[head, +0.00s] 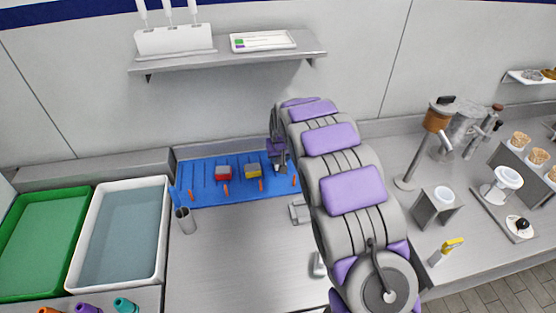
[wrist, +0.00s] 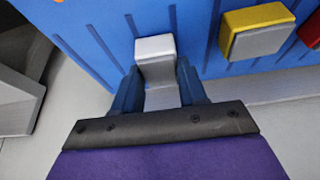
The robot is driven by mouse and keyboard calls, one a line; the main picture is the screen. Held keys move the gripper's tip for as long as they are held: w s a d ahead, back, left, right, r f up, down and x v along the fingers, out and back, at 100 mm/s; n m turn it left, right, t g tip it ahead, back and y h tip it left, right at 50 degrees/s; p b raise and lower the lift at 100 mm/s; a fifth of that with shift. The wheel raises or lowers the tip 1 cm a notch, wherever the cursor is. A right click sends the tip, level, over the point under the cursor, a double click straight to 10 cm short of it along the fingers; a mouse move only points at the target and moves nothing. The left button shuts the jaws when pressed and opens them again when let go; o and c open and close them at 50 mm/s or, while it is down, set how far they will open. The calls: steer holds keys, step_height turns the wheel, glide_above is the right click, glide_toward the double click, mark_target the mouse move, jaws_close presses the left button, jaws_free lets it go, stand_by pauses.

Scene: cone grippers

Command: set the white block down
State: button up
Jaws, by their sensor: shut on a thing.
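The white block (wrist: 155,50) shows in the wrist view between the blue fingers of my gripper (wrist: 158,85). My gripper is shut on it, over the blue mat (wrist: 88,25). I cannot tell whether the block touches the mat. In the head view my arm reaches to the right part of the blue mat (head: 205,180). My gripper's tip there (head: 278,158) is small and partly hidden by my arm, and the white block cannot be made out clearly.
A yellow-topped block (wrist: 256,30) and a red block (wrist: 316,32) stand on the mat, right of my gripper in the wrist view. Orange-tipped sticks lie along the mat's front edge. A dark cup (head: 185,220) stands left. The counter in front (head: 235,255) is mostly clear.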

steer(key=shift+d, duration=0.1)
steer(key=shift+a+f, duration=0.15)
steer(key=shift+a, duration=0.25)
steer(key=o, duration=1)
steer(key=shift+a, duration=0.3)
steer(key=shift+o, duration=0.4)
steer(key=shift+d, duration=0.55)
steer(key=a+p+v, duration=0.1)
steer(key=p+v, duration=0.2)
steer(key=v, duration=0.9)
steer(key=shift+d, duration=0.25)
